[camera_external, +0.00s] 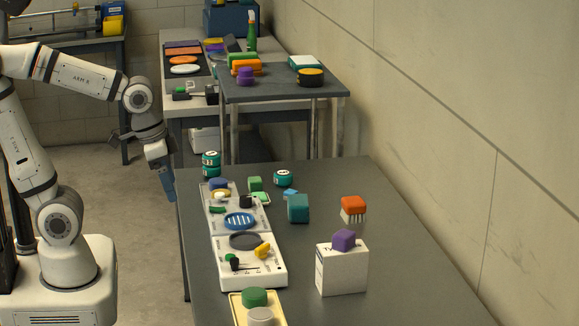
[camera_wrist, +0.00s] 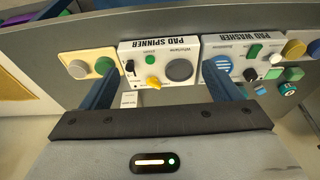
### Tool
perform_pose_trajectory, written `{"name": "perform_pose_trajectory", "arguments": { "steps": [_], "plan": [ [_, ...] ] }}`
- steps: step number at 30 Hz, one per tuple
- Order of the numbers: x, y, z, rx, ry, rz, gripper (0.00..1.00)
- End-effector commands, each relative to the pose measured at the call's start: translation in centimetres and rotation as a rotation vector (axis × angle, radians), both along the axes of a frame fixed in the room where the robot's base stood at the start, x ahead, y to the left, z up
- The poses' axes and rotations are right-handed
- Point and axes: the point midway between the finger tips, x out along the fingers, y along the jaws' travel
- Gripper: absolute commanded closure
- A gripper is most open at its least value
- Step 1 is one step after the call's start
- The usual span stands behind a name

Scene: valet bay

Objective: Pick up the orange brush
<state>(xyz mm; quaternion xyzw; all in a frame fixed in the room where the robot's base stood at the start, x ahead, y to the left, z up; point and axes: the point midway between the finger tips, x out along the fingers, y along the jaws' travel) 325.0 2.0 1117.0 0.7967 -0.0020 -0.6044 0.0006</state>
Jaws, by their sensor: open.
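The orange brush (camera_external: 353,204) stands on the right part of the near grey table, orange top up and pale bristles down. I cannot make it out in the wrist view. My gripper (camera_external: 169,188) hangs beside the left edge of this table, well to the left of the brush, with the machines and blocks between them. In the wrist view my gripper (camera_wrist: 160,82) shows two blue fingers spread wide apart with nothing held between them.
A pad washer (camera_external: 208,222) and pad spinner (camera_external: 274,276) line the table's left side. A white box (camera_external: 341,268) with a purple block (camera_external: 343,239) stands in front of the brush. A teal block (camera_external: 298,208) lies left of it. The wall is to the right.

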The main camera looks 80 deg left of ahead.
Motion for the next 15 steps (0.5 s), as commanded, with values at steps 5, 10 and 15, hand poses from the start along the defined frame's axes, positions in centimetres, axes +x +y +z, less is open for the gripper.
{"name": "perform_pose_trajectory", "arguments": {
  "steps": [5, 10, 15],
  "plan": [
    [7.8, 1.4, 1.9, -0.006, -0.011, 0.006, 0.16],
    [16.0, 3.7, 2.5, -0.009, -0.029, 0.009, 0.16],
    [23.9, 6.7, 1.4, -0.01, -0.048, 0.012, 0.16]
  ]
}}
